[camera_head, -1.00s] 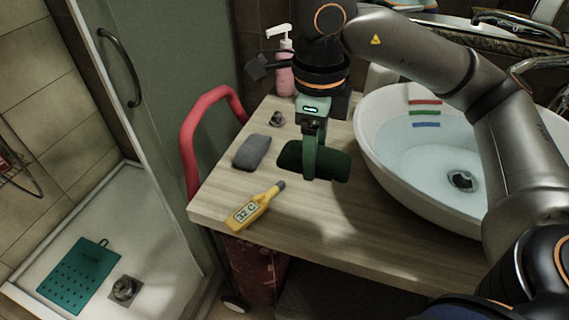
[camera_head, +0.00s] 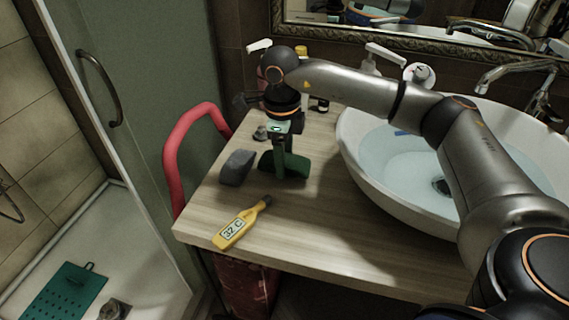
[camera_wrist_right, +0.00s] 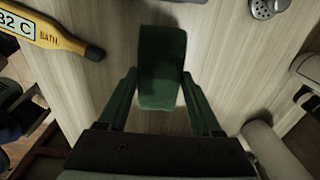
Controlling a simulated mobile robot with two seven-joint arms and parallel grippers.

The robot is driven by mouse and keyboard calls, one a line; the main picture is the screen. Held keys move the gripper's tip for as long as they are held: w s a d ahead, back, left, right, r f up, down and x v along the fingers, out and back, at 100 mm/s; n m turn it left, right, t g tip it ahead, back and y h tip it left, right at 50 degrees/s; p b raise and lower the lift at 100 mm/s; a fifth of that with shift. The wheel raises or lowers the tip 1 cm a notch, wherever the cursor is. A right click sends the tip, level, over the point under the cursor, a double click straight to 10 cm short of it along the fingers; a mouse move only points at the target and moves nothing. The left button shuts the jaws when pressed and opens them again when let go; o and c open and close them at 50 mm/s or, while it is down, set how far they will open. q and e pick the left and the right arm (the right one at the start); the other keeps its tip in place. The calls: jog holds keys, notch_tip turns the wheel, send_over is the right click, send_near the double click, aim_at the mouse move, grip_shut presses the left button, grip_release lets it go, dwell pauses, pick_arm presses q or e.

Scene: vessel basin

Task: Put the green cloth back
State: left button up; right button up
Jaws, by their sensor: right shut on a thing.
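The green cloth (camera_head: 298,166) is a dark green, rounded block beside the grey sponge-like block (camera_head: 237,167) on the wooden counter. My right gripper (camera_head: 280,172) points down and is shut on the cloth. In the right wrist view the cloth (camera_wrist_right: 162,65) stands between the two green fingers (camera_wrist_right: 160,90). The cloth is at or just above the counter top; I cannot tell whether it touches. The fingers hide part of it in the head view. My left gripper is not in view.
A yellow thermometer (camera_head: 240,224) lies near the counter's front edge. A white basin (camera_head: 365,180) with water stands to the right. A small metal knob-like piece (camera_head: 260,133) and bottles are behind. A red rail (camera_head: 170,160) borders the left. The counter's front middle is clear.

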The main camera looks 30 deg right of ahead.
notch_tip(320, 180, down, 2)
jog(key=shift+f, duration=0.1)
jog(key=shift+f, duration=0.2)
jog(key=o, duration=1.4)
jog(key=shift+r, duration=0.1)
jog(key=shift+o, duration=0.2)
jog(key=shift+r, duration=0.2)
jog(key=r, duration=1.1)
jog(key=shift+a+r+p, duration=0.1)
jog(key=shift+a+p, duration=0.2)
jog(key=shift+s+r, duration=0.1)
jog(key=shift+r, duration=0.25)
